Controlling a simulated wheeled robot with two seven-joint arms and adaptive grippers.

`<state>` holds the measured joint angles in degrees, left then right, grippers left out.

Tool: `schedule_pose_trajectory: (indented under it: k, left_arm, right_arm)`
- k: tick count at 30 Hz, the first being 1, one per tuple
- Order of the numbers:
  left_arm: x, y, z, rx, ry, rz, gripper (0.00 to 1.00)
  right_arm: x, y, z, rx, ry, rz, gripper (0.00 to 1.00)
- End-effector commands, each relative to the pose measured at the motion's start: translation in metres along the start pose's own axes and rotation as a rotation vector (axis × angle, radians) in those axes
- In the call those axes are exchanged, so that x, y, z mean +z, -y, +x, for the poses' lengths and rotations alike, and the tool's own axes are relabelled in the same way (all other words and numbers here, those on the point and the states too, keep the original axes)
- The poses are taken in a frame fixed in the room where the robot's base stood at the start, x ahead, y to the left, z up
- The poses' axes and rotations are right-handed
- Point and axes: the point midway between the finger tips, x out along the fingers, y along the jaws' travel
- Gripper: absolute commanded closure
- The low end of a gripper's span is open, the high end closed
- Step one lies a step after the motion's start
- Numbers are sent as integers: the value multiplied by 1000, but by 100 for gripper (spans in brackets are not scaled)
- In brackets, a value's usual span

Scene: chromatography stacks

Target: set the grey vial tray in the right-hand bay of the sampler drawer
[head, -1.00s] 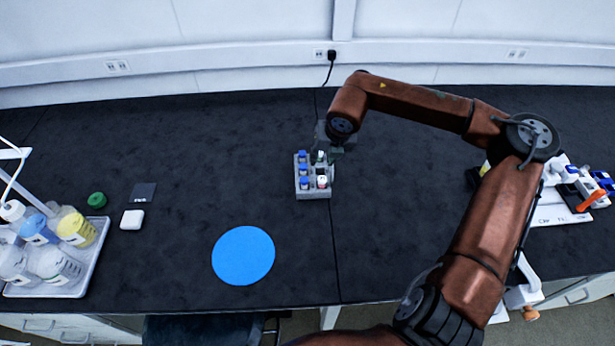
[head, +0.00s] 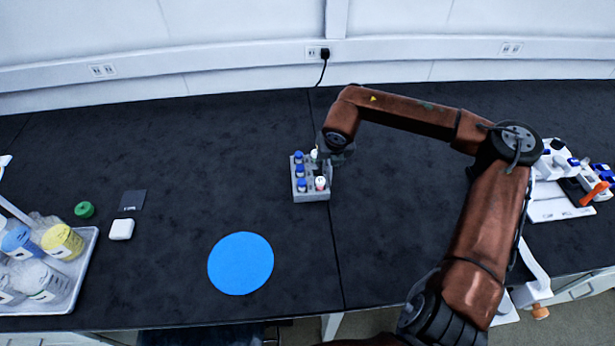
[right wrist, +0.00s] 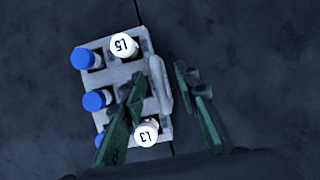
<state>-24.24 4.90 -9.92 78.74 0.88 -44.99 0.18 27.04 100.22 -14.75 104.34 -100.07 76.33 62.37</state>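The grey vial tray (head: 312,197) stands upright on the black bench, holding several blue-capped and white-capped vials. In the right wrist view the tray (right wrist: 118,74) shows white caps marked L5 (right wrist: 124,45) and L3 (right wrist: 146,133). My right gripper (head: 326,163) is at the tray's right side, pointing down. In the wrist view its green fingers (right wrist: 160,82) are apart, one over the tray and one outside its right edge, with a raised grey tab between them. There is a gap beside the tab.
A blue round mat (head: 241,263) lies in front of the tray. At left are a white tray (head: 84,262) of bottles, a green cap (head: 84,210), a white block (head: 121,229) and a dark card (head: 132,200). White equipment (head: 560,200) stands at right. The bench around the tray is mostly clear.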

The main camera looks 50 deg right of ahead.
Motion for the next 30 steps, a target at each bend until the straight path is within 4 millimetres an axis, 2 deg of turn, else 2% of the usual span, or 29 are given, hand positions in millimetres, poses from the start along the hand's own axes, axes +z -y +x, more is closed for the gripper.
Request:
schedule_pose_trajectory:
  k: [5,17,30]
  left_arm:
    - [0,0,0,0,0,0,60]
    - [0,0,0,0,0,0,60]
    - [0,0,0,0,-1,1,60]
  right_arm:
    - [0,0,-1,0,1,0,72]
    - [0,0,-1,0,0,0,99]
    - [0,0,-1,1,1,0,100]
